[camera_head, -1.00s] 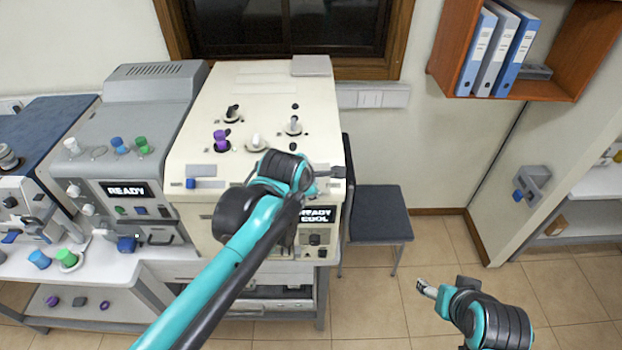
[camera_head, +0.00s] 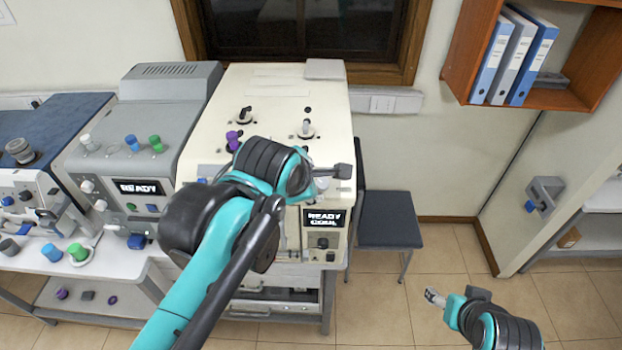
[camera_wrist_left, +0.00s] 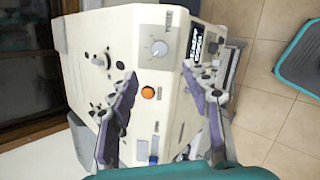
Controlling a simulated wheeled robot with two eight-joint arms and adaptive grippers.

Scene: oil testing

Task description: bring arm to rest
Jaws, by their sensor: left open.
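My left arm reaches in from the bottom left in the head view, its dark and teal joints in front of the cream machine (camera_head: 292,88). My left gripper (camera_head: 335,172) shows there only as a small dark end by the machine's front right edge. In the left wrist view, my left gripper (camera_wrist_left: 160,76) has its two fingers spread apart with nothing between them. The cream machine's panel (camera_wrist_left: 150,20), with a knob and an orange button, lies beyond them. My right gripper (camera_head: 435,298) is at lower right over the floor; its finger gap is too small to judge.
A grey machine (camera_head: 165,85) with a READY display stands left of the cream one, on a white bench (camera_head: 115,262). A dark chair (camera_head: 388,215) stands right of the cream machine. A wooden shelf (camera_head: 545,97) holds binders at upper right. Floor at right is clear.

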